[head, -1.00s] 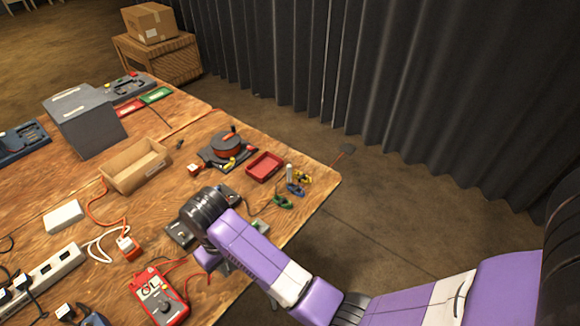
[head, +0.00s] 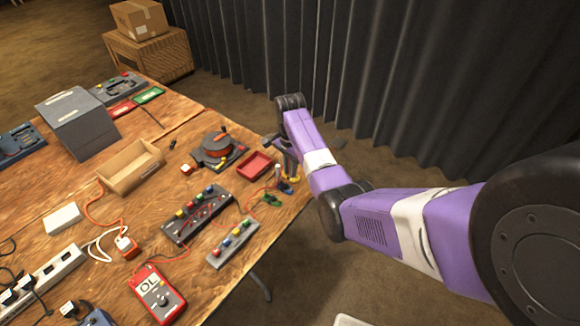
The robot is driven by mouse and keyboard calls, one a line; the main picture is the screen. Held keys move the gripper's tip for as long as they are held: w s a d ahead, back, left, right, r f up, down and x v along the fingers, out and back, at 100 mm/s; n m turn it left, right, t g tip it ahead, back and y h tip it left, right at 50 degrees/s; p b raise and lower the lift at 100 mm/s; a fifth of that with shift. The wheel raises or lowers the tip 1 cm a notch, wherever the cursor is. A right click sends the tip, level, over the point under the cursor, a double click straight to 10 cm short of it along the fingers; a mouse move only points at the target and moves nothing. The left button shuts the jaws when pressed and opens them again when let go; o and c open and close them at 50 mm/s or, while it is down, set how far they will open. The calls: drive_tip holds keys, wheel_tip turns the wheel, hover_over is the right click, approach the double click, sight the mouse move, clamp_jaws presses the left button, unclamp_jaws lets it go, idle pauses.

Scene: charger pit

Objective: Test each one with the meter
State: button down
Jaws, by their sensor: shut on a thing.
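The red meter (head: 157,294) lies at the front of the table, and its display reads OL. Red leads run from it. A dark terminal block (head: 172,228) and a grey block (head: 215,261), each with several coloured pieces, lie in the middle. A green clip (head: 272,199) and a blue clip (head: 285,188) lie near the right edge, with yellow beside them. My gripper (head: 290,172) points down just above these clips. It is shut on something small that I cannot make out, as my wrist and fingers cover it.
A red tray (head: 254,166) and a cable reel (head: 216,147) stand just left of my gripper. Beyond the right edge are floor and a dark curtain (head: 400,80).

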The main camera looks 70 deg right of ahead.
drive_tip(key=b, duration=0.5)
hover_over(291, 189)
drive_tip(key=shift+w+f, duration=0.1)
drive_tip(key=shift+f, duration=2.9)
drive_tip(key=shift+r+p, duration=0.1)
drive_tip(key=shift+p, duration=0.45)
drive_tip(key=shift+f+b, duration=0.3)
drive_tip(key=shift+f, duration=0.65)
idle(0.8)
drive_tip(key=c, duration=1)
unclamp_jaws()
